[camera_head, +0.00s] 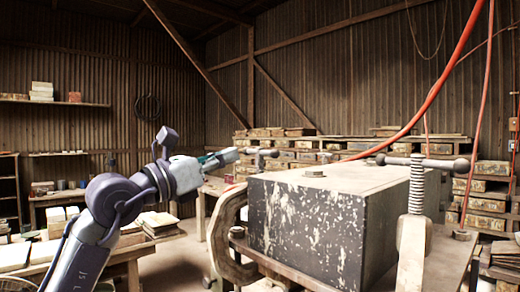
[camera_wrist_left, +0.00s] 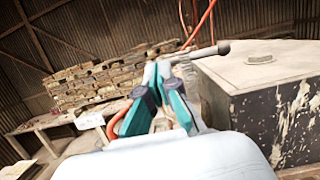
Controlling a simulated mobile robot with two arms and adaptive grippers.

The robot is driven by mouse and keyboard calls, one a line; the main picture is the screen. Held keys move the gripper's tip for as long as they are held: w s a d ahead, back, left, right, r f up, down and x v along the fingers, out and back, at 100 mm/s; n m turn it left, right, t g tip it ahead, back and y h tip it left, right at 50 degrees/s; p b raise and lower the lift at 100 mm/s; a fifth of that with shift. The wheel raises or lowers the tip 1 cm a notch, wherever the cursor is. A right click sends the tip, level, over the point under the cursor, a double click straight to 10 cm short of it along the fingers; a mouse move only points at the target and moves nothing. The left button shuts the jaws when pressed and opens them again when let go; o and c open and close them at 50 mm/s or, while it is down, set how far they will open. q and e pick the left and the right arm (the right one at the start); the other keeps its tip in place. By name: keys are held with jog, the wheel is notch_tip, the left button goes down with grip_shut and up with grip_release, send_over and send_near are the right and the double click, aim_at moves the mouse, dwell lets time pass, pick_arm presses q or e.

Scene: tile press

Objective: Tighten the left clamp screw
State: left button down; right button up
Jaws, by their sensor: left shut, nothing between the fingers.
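The left clamp has a curved, light-coloured frame (camera_head: 226,245) on the near left of a dark, paint-flecked block (camera_head: 310,225). The left clamp screw's bar handle (camera_head: 263,152) shows at the block's far left top corner. In the left wrist view the handle (camera_wrist_left: 205,51) ends in a round knob just beyond my fingertips. My left gripper (camera_head: 236,155) points right at the handle, at about its height. Its teal fingers (camera_wrist_left: 163,72) are shut with nothing between them. I cannot tell whether the fingertips touch the handle. My right gripper is not in view.
A right clamp screw (camera_head: 418,190) with a bar handle stands upright before the block's right side. Orange hoses (camera_head: 432,95) hang over the block. Stacks of tiles (camera_head: 485,200) line the back. A wooden bench (camera_head: 125,255) stands at left.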

pick_arm(q)
jog(key=shift+w+d+p, duration=0.6)
jog(key=shift+w+d, duration=0.6)
jog(key=shift+w, duration=0.05)
jog(key=shift+w+d+r, duration=0.1)
jog(key=shift+w, duration=0.1)
jog(key=shift+b+v, duration=0.75)
jog(key=shift+v, duration=0.05)
jog(key=b, duration=0.4)
send_near(249, 152)
jog(key=shift+s+a+r, duration=0.3)
jog(key=shift+r, duration=0.15)
jog(key=shift+s+a+r, duration=0.3)
jog(key=shift+a+r, duration=0.05)
jog(key=shift+r, duration=0.1)
